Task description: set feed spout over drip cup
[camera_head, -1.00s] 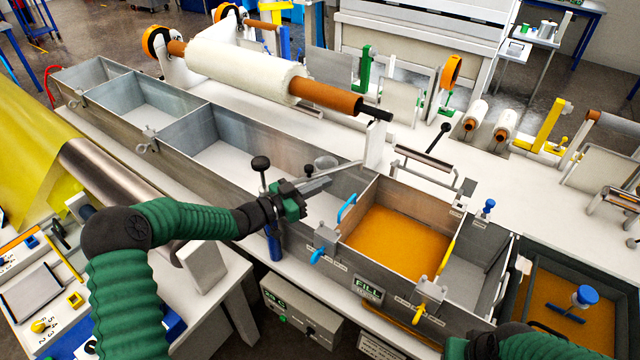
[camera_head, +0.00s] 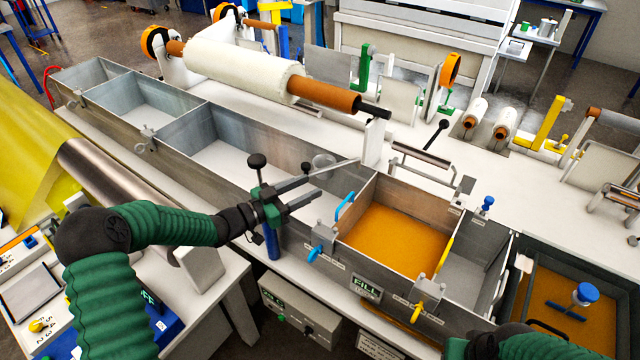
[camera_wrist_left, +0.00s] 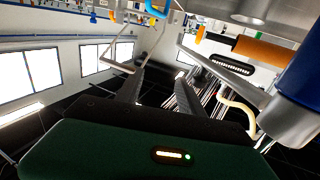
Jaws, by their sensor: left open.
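A blue post (camera_head: 272,246) stands at the near wall of the long metal bath, with a black knob (camera_head: 257,161) above it. A thin grey bar (camera_head: 338,167), perhaps the feed spout, slants over the bath towards the far wall. A small round grey piece (camera_head: 323,161), perhaps the drip cup, lies behind the bar; I cannot tell whether they touch. My left gripper (camera_head: 314,187) is open by the post, its fingers pointing right near the bar. In the left wrist view the open fingers (camera_wrist_left: 158,82) have nothing visible between them. My right gripper is hidden.
The bath (camera_head: 240,160) has several compartments; an amber-filled tank (camera_head: 398,241) sits to the right. A blue handle (camera_head: 345,205) and blue clamp (camera_head: 318,252) are close to my left fingers. A white roll (camera_head: 245,70) hangs behind.

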